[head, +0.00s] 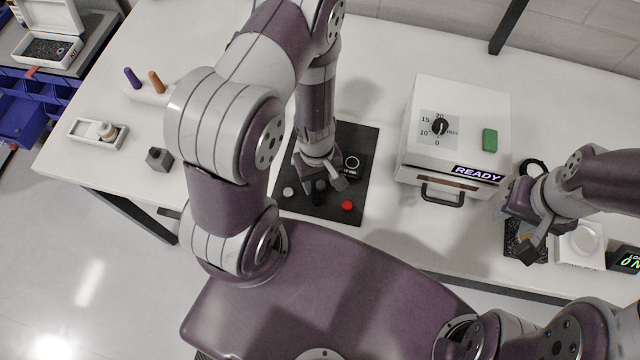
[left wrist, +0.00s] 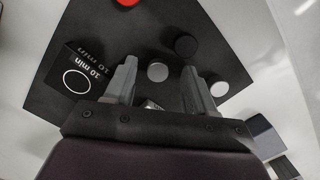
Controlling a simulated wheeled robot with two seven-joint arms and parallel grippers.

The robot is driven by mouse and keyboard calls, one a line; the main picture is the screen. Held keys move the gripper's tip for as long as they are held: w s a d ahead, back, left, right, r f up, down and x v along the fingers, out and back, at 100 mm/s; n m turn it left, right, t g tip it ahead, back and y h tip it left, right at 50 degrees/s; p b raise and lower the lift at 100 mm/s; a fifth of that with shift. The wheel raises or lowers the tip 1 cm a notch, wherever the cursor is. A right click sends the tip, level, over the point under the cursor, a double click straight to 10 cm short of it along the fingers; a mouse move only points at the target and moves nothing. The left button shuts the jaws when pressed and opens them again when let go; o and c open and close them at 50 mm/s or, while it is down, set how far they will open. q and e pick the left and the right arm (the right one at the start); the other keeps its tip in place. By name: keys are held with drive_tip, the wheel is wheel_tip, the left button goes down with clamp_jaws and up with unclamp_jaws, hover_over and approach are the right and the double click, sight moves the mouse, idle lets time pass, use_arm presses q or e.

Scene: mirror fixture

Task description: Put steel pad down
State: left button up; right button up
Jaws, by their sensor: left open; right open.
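A black mat (head: 325,210) lies on the white table; it also shows in the left wrist view (left wrist: 50,98). My left gripper (head: 328,187) is low over it, open. In the left wrist view a pale grey round pad (left wrist: 157,71) lies on the mat between its fingertips, apart from both. A second light grey pad (left wrist: 219,89) is beside the right finger, a black pad (left wrist: 185,45) lies beyond, and a red one (left wrist: 127,2) is at the top edge. I cannot tell which grey pad is steel. My right gripper (head: 522,238) is open at the right.
A dark grey block (head: 159,159) and a small white tray (head: 85,131) are at the left. Bare table lies between mat and box.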

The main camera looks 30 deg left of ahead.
use_arm(q)
drive_tip(key=shift+w, duration=0.2)
drive_tip(key=c, duration=0.9)
clamp_jaws()
drive_tip(key=shift+s, duration=0.1)
